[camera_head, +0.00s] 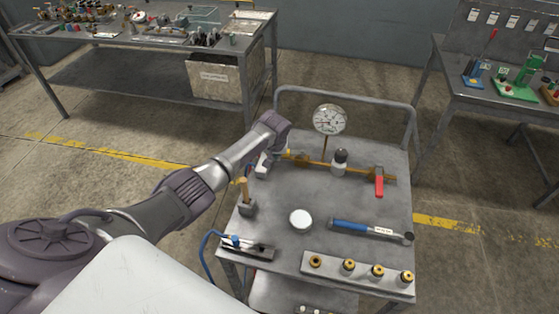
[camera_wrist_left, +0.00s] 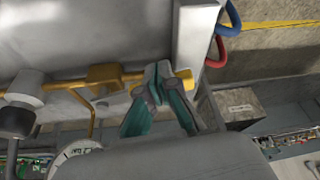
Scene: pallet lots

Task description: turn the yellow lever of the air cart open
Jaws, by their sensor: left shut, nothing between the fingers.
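The air cart (camera_head: 330,190) stands in front of me, with a brass pipe (camera_head: 345,170) across its back part. My left gripper (camera_head: 263,165) is at the pipe's left end, pointing down, shut and empty. In the left wrist view its fingertips (camera_wrist_left: 157,88) are together against or just in front of a yellow piece (camera_wrist_left: 184,75) at the pipe's end, which looks like the yellow lever. The fingers partly hide it, and I cannot tell whether they touch it. A red lever (camera_head: 379,186) hangs at the pipe's right end. My right gripper is out of view.
A round gauge (camera_head: 330,120) rises behind the pipe. A mallet (camera_head: 246,197), a white disc (camera_head: 301,219), a blue-handled tool (camera_head: 360,228) and a strip of brass fittings (camera_head: 362,270) lie on the cart. A rail (camera_head: 345,91) bounds its back. Red and blue hoses (camera_wrist_left: 222,40) hang beside it.

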